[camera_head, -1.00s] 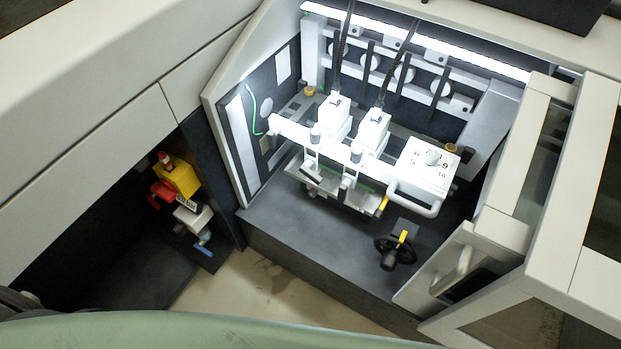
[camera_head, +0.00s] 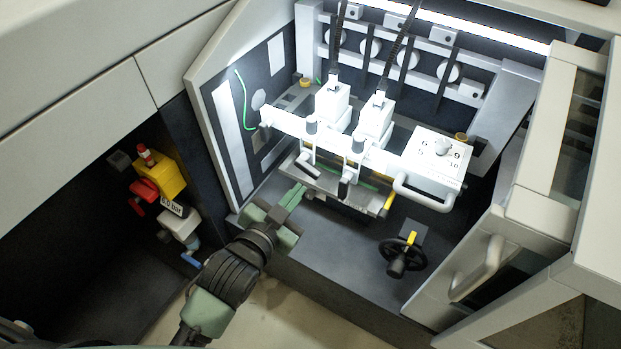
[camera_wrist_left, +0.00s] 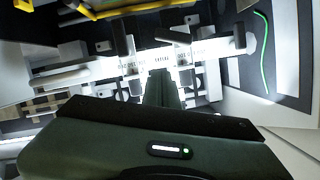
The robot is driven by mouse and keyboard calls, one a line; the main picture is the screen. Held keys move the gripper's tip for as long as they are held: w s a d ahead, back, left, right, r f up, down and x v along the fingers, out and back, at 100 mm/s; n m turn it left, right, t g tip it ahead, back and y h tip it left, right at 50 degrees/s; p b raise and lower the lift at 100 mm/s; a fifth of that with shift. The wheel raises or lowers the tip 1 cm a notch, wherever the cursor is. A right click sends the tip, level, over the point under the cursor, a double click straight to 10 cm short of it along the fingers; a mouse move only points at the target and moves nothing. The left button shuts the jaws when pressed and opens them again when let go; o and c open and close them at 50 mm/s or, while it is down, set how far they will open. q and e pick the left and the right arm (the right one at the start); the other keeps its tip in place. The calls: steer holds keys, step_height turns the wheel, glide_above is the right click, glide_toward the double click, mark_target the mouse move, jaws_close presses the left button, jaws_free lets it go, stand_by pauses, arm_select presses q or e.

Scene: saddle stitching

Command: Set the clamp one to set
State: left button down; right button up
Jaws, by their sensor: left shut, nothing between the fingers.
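The white stitching unit (camera_head: 335,138) stands in the lit machine bay and carries two clamp-like fittings side by side. The left one has a pale bent lever (camera_head: 308,163); the right one has a dark-ended lever (camera_head: 345,185). I cannot read which is clamp one. My left gripper (camera_head: 293,197) is shut and empty, just below and left of the pale lever, seemingly apart from it. In the left wrist view, its closed fingers (camera_wrist_left: 162,88) point at the white bar (camera_wrist_left: 160,60), which partly hides behind them. My right gripper does not show.
A numbered dial box (camera_head: 437,150) with a looped handle is on the right, above a black handwheel (camera_head: 402,255). An open door (camera_head: 480,270) bounds the right side. A yellow and red valve (camera_head: 168,178) sits in the left recess.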

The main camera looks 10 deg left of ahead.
mark_target(307, 169)
arm_select(q)
steer(key=shift+s+r, duration=0.1)
steer(key=shift+r, duration=0.75)
steer(key=shift+d, duration=0.1)
steer(key=w+d+f, duration=0.1)
steer(key=w+f, duration=0.5)
steer(key=w, duration=0.4)
steer(key=shift+d, duration=0.25)
steer(key=shift+s+f, duration=0.1)
